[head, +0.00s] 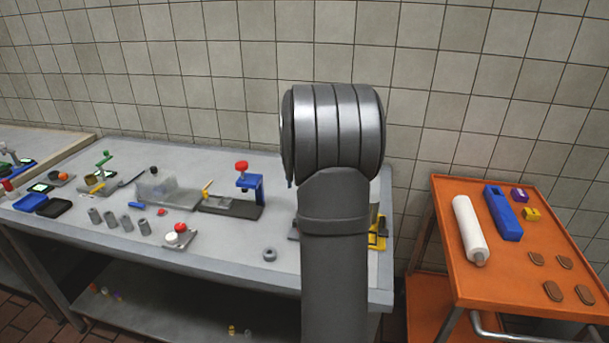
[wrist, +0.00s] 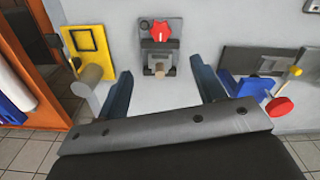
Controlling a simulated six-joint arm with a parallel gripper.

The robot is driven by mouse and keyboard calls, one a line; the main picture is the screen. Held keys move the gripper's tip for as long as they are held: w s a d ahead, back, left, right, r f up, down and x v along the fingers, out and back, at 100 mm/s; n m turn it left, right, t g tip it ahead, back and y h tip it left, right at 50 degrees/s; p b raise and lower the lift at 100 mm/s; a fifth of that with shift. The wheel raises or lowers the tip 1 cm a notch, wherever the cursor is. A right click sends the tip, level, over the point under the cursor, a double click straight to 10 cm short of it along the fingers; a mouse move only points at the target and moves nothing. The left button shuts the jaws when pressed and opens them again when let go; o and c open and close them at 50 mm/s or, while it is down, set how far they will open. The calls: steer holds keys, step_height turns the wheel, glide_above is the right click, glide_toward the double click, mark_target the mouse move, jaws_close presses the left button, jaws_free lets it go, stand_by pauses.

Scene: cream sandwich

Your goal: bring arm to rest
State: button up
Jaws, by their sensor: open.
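My gripper (wrist: 160,92) shows in the wrist view with its two dark blue fingers spread wide apart. It is open, and nothing is between the fingers. Past the fingertips, on the grey table, is a dark block with a red star-shaped knob (wrist: 161,31); a gap of bare table lies between it and the fingers. In the head view my grey arm stands upright in front of the table's right end and hides my gripper and part of the table there.
The grey table (head: 235,258) holds a blue clamp with a red knob (head: 250,184), grey cylinders (head: 110,219) and a grey ring (head: 270,254). An orange cart (head: 455,190) at right carries a white roll (head: 469,229), a blue block (head: 502,213) and several brown ovals (head: 553,291).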

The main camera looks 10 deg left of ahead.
steer(key=shift+r, duration=0.55)
step_height(320, 180, down, 18)
steer(key=shift+r, duration=0.2)
stand_by(0.3)
steer(key=shift+r, duration=0.15)
